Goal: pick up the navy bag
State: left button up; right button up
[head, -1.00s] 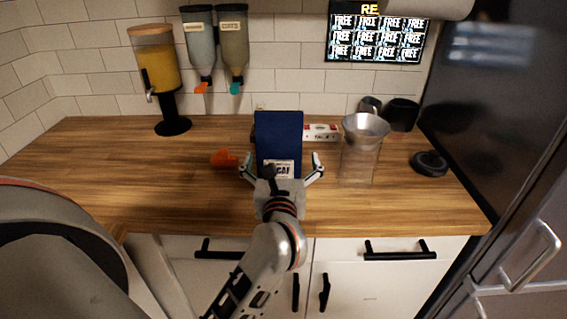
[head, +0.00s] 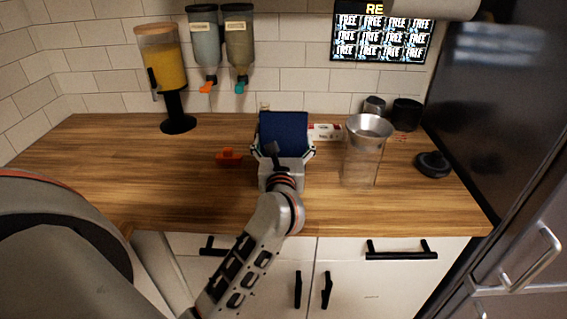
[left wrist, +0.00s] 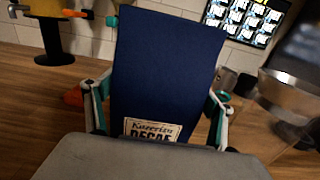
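The navy bag (head: 283,130) stands on the wooden counter, toward the back, with a pale label reading "DECAF" low on its front in the left wrist view (left wrist: 165,62). My left gripper (head: 282,150) is in front of the bag, with one finger at each side of it. In the left wrist view the fingers (left wrist: 160,112) are spread wide and lie close along the bag's side edges; whether they touch it is unclear. The bag's lower part is hidden behind my gripper. My right gripper is not in view.
A clear container with a metal funnel top (head: 362,160) stands just right of the bag. A small orange object (head: 229,157) lies to its left, and a white-red box (head: 325,132) behind right. A juice dispenser (head: 168,75) stands back left. The left counter is clear.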

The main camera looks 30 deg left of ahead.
pick_arm(q)
jog(key=c, duration=0.7)
jog(key=shift+o, duration=0.2)
jog(key=shift+r, duration=0.15)
